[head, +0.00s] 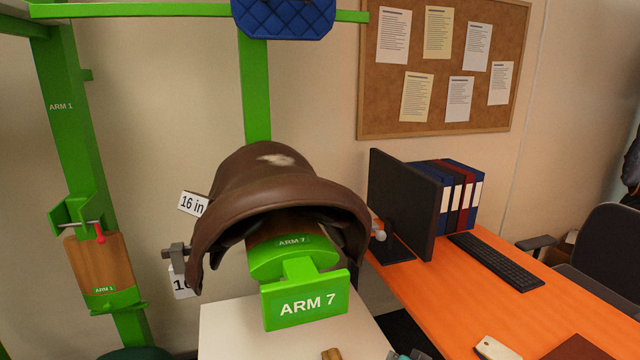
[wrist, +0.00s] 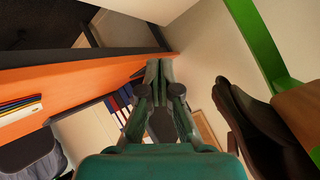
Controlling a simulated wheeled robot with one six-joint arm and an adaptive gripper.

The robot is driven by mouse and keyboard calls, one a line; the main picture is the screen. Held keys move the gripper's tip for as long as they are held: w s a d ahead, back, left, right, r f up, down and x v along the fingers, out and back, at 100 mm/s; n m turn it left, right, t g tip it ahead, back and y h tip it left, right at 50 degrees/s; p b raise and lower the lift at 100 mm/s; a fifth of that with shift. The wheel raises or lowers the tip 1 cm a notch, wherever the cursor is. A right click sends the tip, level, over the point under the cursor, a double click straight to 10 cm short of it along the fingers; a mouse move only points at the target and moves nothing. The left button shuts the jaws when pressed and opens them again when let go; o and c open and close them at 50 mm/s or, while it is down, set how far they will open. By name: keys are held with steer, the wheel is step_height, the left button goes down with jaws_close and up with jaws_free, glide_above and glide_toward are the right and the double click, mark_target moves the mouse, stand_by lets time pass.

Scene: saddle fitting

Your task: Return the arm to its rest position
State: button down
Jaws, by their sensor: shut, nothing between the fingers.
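My gripper (wrist: 158,70) shows in the wrist view with its two green fingers together and nothing between them. It points past the underside of the orange desk. The brown saddle (head: 262,185) sits on the green stand arm marked ARM 7 (head: 307,306) in the head view. The saddle's dark edge also shows at the right of the wrist view (wrist: 262,130), apart from the fingers. I cannot clearly make out my gripper in the head view.
The orange desk (head: 465,305) holds a monitor (head: 403,200), keyboard (head: 495,260) and binders (head: 462,190). A white surface (head: 225,325) lies below the saddle. A green post marked ARM 1 (head: 75,130) stands left. A blue quilted pad (head: 283,18) hangs above.

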steer(key=s+f+t+h, duration=0.1)
steer(key=s+f, duration=0.3)
steer(key=s, duration=0.5)
steer(key=s+f+n, duration=0.1)
steer(key=s+f, duration=0.3)
steer(key=s, duration=0.6)
steer(key=s+f+t+h, duration=0.1)
steer(key=s+f, duration=0.2)
steer(key=s, duration=0.6)
steer(key=s+r+n+t, duration=0.1)
steer(key=s+r, duration=0.5)
steer(key=s, duration=0.7)
steer(key=s+r+n, duration=0.2)
steer(key=s+r, duration=0.5)
steer(key=s, duration=0.6)
steer(key=shift+d+t, duration=0.2)
steer(key=shift+t, duration=0.2)
